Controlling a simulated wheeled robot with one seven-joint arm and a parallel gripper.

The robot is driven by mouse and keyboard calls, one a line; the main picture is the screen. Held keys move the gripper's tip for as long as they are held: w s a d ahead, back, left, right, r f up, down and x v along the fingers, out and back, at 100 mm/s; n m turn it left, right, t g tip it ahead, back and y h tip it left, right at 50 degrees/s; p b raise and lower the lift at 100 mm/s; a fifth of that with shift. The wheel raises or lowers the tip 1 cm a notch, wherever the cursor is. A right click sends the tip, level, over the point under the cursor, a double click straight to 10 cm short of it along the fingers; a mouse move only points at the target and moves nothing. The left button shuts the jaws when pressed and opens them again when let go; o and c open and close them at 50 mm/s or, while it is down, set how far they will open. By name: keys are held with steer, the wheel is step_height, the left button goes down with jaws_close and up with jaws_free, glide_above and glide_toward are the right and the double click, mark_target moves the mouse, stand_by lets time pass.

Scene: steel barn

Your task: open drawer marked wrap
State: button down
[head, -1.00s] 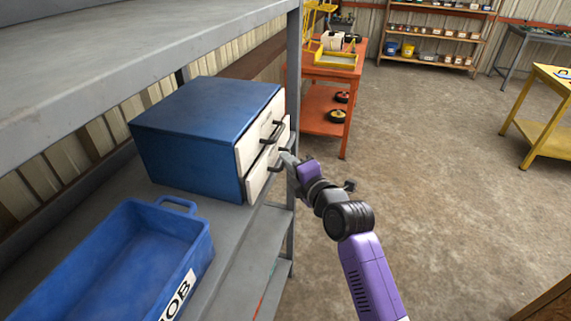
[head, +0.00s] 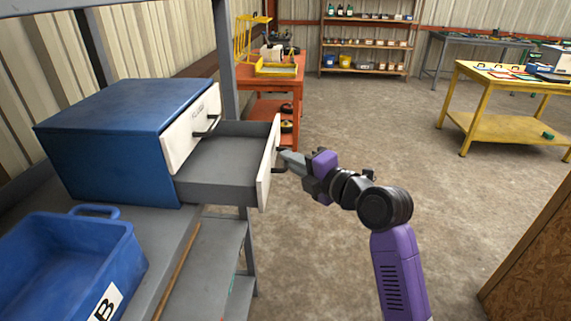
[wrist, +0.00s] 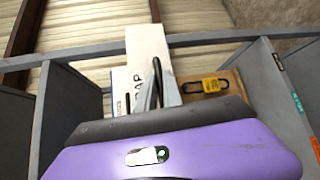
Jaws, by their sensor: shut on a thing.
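A blue drawer cabinet (head: 110,145) stands on a grey shelf. Its lower drawer (head: 225,165) is pulled well out, and the part of its grey inside that shows is empty. Its white front shows in the wrist view (wrist: 147,50) with lettering ending in "AP", the rest hidden. The upper drawer (head: 190,135) is closed, with a dark handle and small lettering I cannot read. My gripper (head: 284,160) is shut on the dark handle (wrist: 157,75) of the lower drawer, at the right of its front.
A blue bin (head: 75,265) stands on the shelf in front of the cabinet. A grey shelf post (head: 226,60) rises behind the open drawer. An orange workbench (head: 270,85) and a yellow table (head: 500,110) stand farther back.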

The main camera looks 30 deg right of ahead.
steer(key=c, duration=1.5)
jaws_free()
steer(key=shift+s+d+r+b, duration=0.15)
steer(key=shift+s+d+b, duration=0.05)
steer(key=shift+s, duration=1.1)
steer(key=shift+s+d+r+b, duration=0.15)
steer(key=shift+s+r+b, duration=0.05)
steer(key=shift+s, duration=1.05)
steer(key=shift+s+d+r+b, duration=0.15)
steer(key=shift+s+d+b, duration=0.05)
steer(key=shift+s, duration=1.1)
